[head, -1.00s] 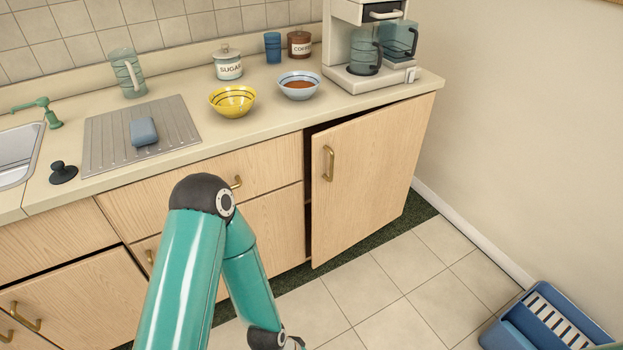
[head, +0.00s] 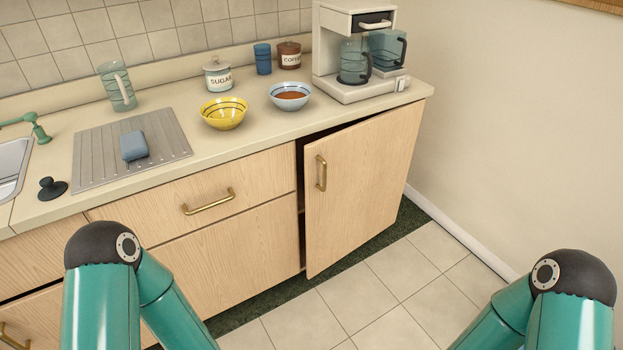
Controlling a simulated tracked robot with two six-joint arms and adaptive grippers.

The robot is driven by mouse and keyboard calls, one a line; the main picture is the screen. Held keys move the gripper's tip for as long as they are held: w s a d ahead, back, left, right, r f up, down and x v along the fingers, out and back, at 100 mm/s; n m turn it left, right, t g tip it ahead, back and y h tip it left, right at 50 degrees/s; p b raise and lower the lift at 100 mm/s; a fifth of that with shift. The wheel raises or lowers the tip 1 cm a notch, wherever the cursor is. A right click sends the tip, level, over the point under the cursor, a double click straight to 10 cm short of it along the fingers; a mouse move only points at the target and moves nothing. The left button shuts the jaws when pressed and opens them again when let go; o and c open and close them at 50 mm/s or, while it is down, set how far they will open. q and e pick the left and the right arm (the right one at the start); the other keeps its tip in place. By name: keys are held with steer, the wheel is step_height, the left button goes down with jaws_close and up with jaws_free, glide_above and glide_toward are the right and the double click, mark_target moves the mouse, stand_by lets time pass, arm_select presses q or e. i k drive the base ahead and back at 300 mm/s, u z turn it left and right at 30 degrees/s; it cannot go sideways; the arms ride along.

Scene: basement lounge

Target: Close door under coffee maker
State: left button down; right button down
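The coffee maker (head: 360,50) stands at the right end of the counter. The wooden cabinet door (head: 362,185) below it is ajar. A dark gap shows along its left and top edges, and its brass handle (head: 321,173) is near the left edge. My two teal arms come in at the bottom left and bottom right, both in front of the cabinets and apart from the door. Both grippers are below the frame and cannot be seen.
Closed-looking drawers with a brass handle (head: 209,202) are left of the door. The counter holds a yellow bowl (head: 223,113), a blue bowl (head: 290,96), a sugar jar (head: 218,75) and a drainboard (head: 100,160). Tiled floor (head: 400,275) in front of the door is clear. A wall is at right.

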mark_target(356, 177)
steer(key=u, duration=0.1)
steer(key=i, duration=1)
steer(key=z, duration=0.1)
